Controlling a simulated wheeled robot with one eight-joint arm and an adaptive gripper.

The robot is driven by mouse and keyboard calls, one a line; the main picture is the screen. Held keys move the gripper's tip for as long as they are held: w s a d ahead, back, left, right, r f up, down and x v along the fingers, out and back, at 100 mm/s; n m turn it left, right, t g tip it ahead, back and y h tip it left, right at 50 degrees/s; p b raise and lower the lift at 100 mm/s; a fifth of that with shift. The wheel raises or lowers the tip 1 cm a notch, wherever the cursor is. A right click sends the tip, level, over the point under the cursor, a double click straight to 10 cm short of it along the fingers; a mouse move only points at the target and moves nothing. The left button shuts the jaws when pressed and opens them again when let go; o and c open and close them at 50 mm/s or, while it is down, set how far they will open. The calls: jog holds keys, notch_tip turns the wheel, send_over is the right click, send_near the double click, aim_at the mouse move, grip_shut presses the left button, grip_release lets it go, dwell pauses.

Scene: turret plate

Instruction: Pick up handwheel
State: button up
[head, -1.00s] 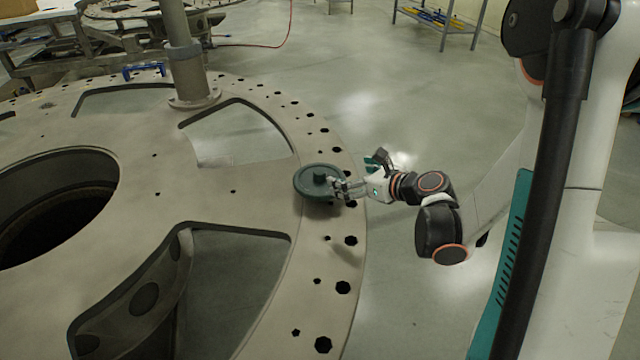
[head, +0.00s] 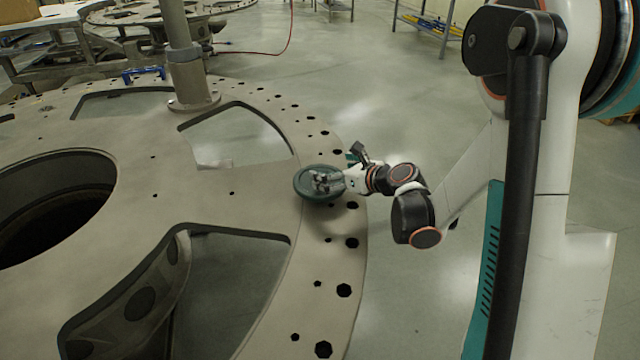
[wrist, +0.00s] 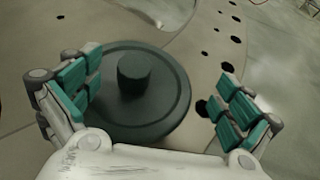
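The handwheel (head: 312,188) is a dark green-grey disc with a raised round hub. It lies on the rim of the large turret plate (head: 262,205). In the wrist view the handwheel (wrist: 140,90) fills the left and middle of the space ahead of my gripper (wrist: 162,97). The green-padded fingers are spread wide apart, with the hub between them but nearer the left finger. The left finger overlaps the wheel's edge in the picture; whether it touches cannot be told. In the head view my gripper (head: 322,181) is over the wheel and hides part of its hub.
The plate has large cut-outs (head: 235,290), a round central opening (head: 50,205) and several bolt holes along its rim. A post (head: 186,60) stands on the plate. A blue clamp-like item (head: 143,72) sits at its far edge. Open floor (head: 430,120) lies to the right.

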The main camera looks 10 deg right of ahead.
grip_shut()
jog(key=shift+s+r, duration=0.1)
